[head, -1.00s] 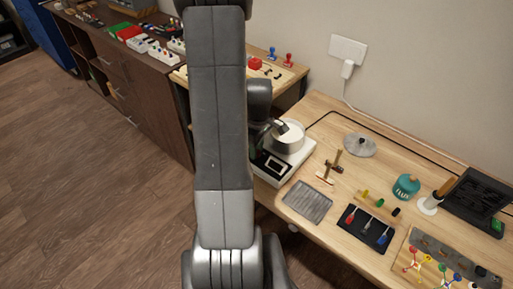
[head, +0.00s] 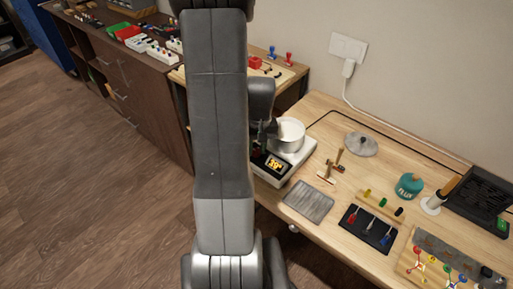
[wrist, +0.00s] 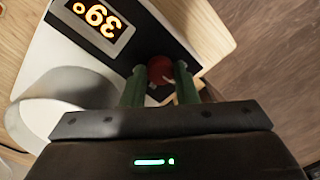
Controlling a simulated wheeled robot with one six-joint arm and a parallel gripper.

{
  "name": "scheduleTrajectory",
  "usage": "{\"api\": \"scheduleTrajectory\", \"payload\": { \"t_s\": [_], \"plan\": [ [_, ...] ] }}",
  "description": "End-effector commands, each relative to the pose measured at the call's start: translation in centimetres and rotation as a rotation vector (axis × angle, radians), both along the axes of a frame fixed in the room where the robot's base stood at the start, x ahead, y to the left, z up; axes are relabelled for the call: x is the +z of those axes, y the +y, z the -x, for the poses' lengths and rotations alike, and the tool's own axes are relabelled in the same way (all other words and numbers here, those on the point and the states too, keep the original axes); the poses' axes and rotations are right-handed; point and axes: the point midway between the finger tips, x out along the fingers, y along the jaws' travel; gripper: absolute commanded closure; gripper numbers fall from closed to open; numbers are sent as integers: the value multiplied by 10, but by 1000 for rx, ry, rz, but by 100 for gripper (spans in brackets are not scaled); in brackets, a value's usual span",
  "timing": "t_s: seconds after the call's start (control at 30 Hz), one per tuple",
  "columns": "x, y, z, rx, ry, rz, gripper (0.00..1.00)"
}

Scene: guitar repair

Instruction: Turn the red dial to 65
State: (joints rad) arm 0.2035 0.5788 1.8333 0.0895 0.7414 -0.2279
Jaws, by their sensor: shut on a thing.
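The red dial (wrist: 160,69) sits on the dark front panel of a white hot plate (head: 297,163). In the wrist view my gripper (wrist: 160,82) has its two green fingers on either side of the dial, shut on it. A light mark shows on the dial's face. In the head view my arm largely hides the dial and the fingers.
A white pot (head: 290,137) stands on the hot plate.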

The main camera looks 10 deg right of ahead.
Motion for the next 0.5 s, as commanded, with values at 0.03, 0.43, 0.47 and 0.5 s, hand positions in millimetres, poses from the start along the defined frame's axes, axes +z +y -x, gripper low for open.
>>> {"api": "scheduleTrajectory", "payload": {
  "t_s": [0.03,0.43,0.47,0.5],
  "plan": [
    [0,0,0,-44,-1,0,96],
    [0,0,1,-424,-1,0,96],
    [0,0,1,-452,-1,0,96],
    [0,0,1,-490,-1,0,96]
  ]
}}
